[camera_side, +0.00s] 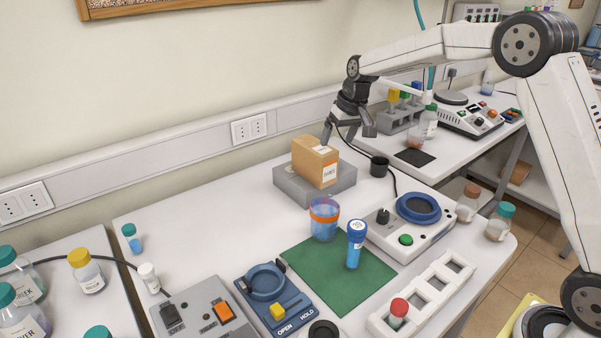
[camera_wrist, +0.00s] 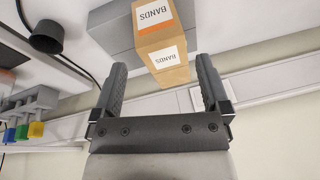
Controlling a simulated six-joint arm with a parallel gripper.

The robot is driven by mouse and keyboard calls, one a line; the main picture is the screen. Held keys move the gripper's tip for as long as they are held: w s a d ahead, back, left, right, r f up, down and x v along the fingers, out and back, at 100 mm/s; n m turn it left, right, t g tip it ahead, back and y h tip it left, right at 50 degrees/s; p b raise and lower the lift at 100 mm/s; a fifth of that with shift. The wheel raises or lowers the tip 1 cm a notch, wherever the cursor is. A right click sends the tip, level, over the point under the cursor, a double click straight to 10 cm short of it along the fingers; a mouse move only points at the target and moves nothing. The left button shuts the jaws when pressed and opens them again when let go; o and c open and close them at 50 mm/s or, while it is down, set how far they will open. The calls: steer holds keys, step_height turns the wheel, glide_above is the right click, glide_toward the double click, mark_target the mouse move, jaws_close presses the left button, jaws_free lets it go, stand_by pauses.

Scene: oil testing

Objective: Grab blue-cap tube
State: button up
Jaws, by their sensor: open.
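The blue-cap tube (camera_side: 355,245) stands upright on a green mat (camera_side: 340,292) in the side view. It has a blue cap and a blue body, and it is just right of a clear beaker with an orange band (camera_side: 324,218). My gripper (camera_side: 348,140) is well behind and above the mat, near the cardboard box. In the wrist view my gripper (camera_wrist: 160,85) is open with nothing between its fingers. The tube is not in the wrist view.
A cardboard box (camera_side: 315,161) sits on a grey block (camera_side: 345,180) behind the mat; the box also shows in the wrist view (camera_wrist: 165,50). A white rack (camera_side: 430,311) with a red-capped tube (camera_side: 398,312) and devices surround the mat.

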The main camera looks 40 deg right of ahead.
steer(key=s+a+f+m+g+y, duration=0.1)
steer(key=s+f+m+g+y, duration=0.35)
steer(key=s+f+m, duration=0.4)
steer(key=m+y, duration=0.7)
steer(key=y, duration=0.1)
glide_toward(356, 239)
step_height(356, 239, down, 3)
steer(key=shift+a+f+t, duration=0.15)
steer(key=shift+a+t, duration=0.05)
steer(key=shift+a, duration=0.6)
steer(key=shift+a+f+t, duration=0.15)
steer(key=shift+a, duration=0.6)
steer(key=shift+a, duration=0.1)
steer(key=shift+w+x, duration=0.1)
steer(key=shift+x, duration=1.15)
steer(key=shift+w+x, duration=0.15)
steer(key=shift+x, duration=1.1)
steer(key=shift+f, duration=0.1)
steer(key=shift+c, duration=0.2)
jaws_close()
